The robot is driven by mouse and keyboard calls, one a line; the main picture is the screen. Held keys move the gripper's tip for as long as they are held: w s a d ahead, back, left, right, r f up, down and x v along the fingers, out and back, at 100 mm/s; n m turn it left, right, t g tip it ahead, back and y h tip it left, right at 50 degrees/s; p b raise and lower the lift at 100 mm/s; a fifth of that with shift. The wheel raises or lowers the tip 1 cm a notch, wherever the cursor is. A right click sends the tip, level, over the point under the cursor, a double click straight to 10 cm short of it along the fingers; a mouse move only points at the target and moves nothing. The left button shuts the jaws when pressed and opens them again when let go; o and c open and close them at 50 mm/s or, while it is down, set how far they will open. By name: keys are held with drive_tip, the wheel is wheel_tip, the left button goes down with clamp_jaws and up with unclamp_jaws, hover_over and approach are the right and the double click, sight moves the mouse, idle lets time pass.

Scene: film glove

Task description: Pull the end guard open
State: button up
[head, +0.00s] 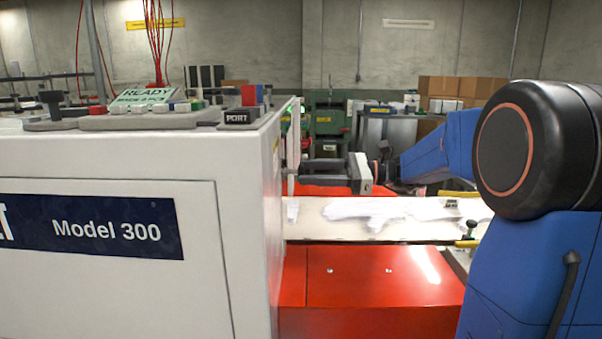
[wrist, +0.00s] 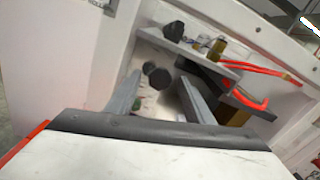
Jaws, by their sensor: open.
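The white machine (head: 110,240) marked "Model 300" fills the left of the head view. A thin upright pale panel (head: 293,145) stands at its right end; it seems to be the end guard, seen nearly edge-on. My gripper (head: 307,166) points left at this end, its fingertips close to the panel. In the wrist view my gripper (wrist: 160,76) is open, with its two grey fingers apart. Dark round knobs (wrist: 158,77) show between and just beyond the fingertips. I cannot tell whether the fingers touch anything, or how far open the guard is.
Red tubes (wrist: 255,72) and a grey shelf (wrist: 190,48) with small fittings lie past the fingers. Below my arm are a pale conveyor bed (head: 400,228) with white film pieces and a red cover (head: 370,285). Cardboard boxes (head: 455,87) stand at the back.

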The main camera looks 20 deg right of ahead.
sight(301, 172)
drive_tip(key=shift+x, duration=1.5)
drive_tip(key=shift+c, duration=0.5)
clamp_jaws()
drive_tip(key=shift+s+d, duration=0.1)
